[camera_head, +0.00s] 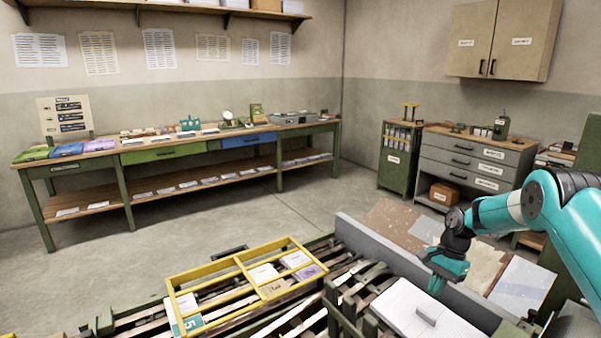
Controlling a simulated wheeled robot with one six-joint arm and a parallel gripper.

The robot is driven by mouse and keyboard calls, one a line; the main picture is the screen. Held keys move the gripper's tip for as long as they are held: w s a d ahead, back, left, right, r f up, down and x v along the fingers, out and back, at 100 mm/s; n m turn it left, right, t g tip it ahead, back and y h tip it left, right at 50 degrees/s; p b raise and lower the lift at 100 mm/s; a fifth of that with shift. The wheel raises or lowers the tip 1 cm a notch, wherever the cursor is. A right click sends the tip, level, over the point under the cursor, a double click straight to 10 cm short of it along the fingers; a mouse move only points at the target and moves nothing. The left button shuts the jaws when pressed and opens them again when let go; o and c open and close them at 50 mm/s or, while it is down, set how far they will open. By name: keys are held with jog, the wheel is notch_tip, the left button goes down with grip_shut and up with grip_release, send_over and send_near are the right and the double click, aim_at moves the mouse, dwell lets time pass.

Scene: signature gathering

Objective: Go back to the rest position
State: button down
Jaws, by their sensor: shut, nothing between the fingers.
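My gripper (437,284) hangs at the lower right, at the end of my teal arm. Its fingers point down and are shut with nothing between them. It is above or beside a stack of white sheets (388,308) with a small grey block (426,316) on it. I cannot tell the exact gap between the fingertips and the sheets. No marked rest position shows.
A yellow frame (237,261) with compartments holds papers and booklets on a slatted surface. A grey upright board (385,255) stands close behind my gripper. A long workbench (100,163), a drawer cabinet (465,163) and open floor (210,225) lie beyond.

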jog(key=s+a+r+n+t, duration=0.1)
jog(key=s+a+r+n, duration=0.3)
jog(key=s+a+r, duration=0.45)
jog(key=s+a+r+n, duration=0.3)
jog(key=a+r+n, duration=0.25)
jog(key=r, duration=0.65)
jog(key=s+a+r+n, duration=0.2)
jog(key=s+n, duration=0.1)
jog(key=s, duration=0.5)
jog(key=s+a+r+n, duration=0.1)
jog(key=s+r+n, duration=0.1)
jog(key=s, duration=0.7)
jog(key=s+a+r+n+t, duration=0.1)
jog(key=s+n, duration=0.3)
jog(key=s, duration=0.5)
jog(key=shift+a+r+y, duration=0.4)
jog(key=shift+a+r, duration=0.05)
jog(key=shift+a, duration=0.35)
